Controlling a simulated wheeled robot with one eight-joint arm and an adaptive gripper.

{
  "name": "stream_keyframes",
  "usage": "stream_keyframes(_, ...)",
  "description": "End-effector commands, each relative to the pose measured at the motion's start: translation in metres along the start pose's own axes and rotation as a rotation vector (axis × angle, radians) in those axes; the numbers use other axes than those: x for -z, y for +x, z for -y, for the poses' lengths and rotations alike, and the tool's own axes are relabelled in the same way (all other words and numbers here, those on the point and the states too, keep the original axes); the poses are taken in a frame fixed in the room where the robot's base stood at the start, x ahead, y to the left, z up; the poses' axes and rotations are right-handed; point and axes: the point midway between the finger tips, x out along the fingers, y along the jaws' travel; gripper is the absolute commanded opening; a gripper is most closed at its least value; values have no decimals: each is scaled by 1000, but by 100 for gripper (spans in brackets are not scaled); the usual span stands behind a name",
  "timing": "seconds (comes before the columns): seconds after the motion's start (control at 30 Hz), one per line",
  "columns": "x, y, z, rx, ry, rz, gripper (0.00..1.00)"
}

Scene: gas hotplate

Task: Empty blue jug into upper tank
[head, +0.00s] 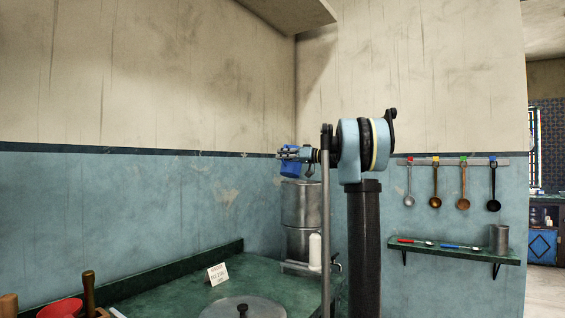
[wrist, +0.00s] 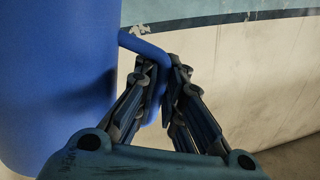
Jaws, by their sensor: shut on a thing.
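The blue jug (head: 290,170) is up in the air over the metal upper tank (head: 301,205), partly hidden behind my gripper (head: 289,154). In the wrist view the jug (wrist: 55,80) fills the left side, and my gripper (wrist: 162,80) is shut on its blue handle. The jug looks tilted in the head view, but its mouth and any liquid are hidden. The tank is a steel cylinder stacked on a lower section in the counter's back corner. Its top opening cannot be seen from here.
A white bottle (head: 315,252) stands in front of the tank's lower part. The green counter (head: 175,290) holds a small sign (head: 218,273), a round metal lid (head: 243,308) and a red bowl (head: 64,308). Ladles (head: 435,185) hang above a wall shelf (head: 455,252) at right.

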Motion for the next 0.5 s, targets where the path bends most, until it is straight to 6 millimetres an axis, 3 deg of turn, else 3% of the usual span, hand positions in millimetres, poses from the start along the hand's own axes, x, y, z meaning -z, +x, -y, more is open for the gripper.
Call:
stream_keyframes(0.27,10,2,9,2,140,-24,0)
stream_keyframes(0.5,20,2,5,1,279,-45,0)
